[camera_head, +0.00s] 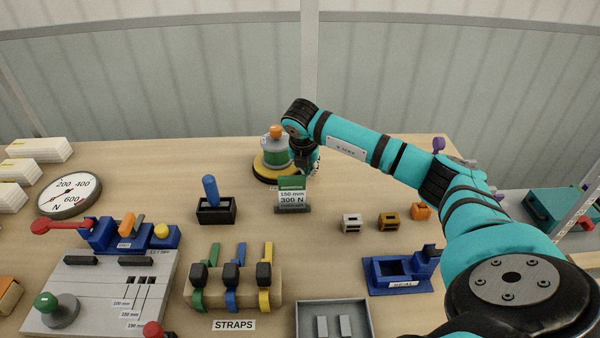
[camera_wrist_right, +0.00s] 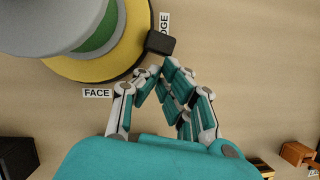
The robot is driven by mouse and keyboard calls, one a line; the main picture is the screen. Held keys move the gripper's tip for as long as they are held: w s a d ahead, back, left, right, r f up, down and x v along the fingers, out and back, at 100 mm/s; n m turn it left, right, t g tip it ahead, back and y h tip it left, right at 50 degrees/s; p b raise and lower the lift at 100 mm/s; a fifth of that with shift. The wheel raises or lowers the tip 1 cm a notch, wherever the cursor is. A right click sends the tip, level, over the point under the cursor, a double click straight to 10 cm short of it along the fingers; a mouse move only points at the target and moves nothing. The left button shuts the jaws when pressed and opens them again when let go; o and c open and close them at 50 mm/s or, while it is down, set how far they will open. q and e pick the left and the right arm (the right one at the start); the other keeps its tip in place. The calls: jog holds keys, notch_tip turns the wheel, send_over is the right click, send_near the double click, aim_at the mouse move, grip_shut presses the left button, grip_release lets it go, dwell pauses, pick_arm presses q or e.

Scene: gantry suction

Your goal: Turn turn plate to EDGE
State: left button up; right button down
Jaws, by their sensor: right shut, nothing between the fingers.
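The turn plate (camera_head: 262,170) is a round yellow disc with a dark rim at the back middle of the table. It carries a grey and green cylinder (camera_head: 273,152) with an orange knob on top. In the right wrist view the plate (camera_wrist_right: 82,69) shows at the upper left, with a black block (camera_wrist_right: 160,43) at its rim. A FACE label (camera_wrist_right: 97,93) lies below the plate, and a label partly hidden by the block reads "DGE" (camera_wrist_right: 164,22). My right gripper (camera_wrist_right: 152,72) is shut and empty, its fingertips close to the black block; contact cannot be told. My left gripper is not in view.
A sign reading 150 mm, 300 N (camera_head: 291,196) stands in front of the plate. A blue-handled tool in a black holder (camera_head: 215,210) is at its front left. Small blocks (camera_head: 352,222) and a blue fixture (camera_head: 397,275) are at the right.

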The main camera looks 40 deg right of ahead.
jog(key=shift+w+d+f+n+t+y+b, duration=0.15)
jog(key=shift+d+n+t+y+b, duration=0.2)
jog(key=shift+d+n, duration=0.35)
jog(key=shift+w+d+b, duration=0.3)
jog(key=shift+d+b, duration=0.1)
jog(key=shift+d, duration=0.15)
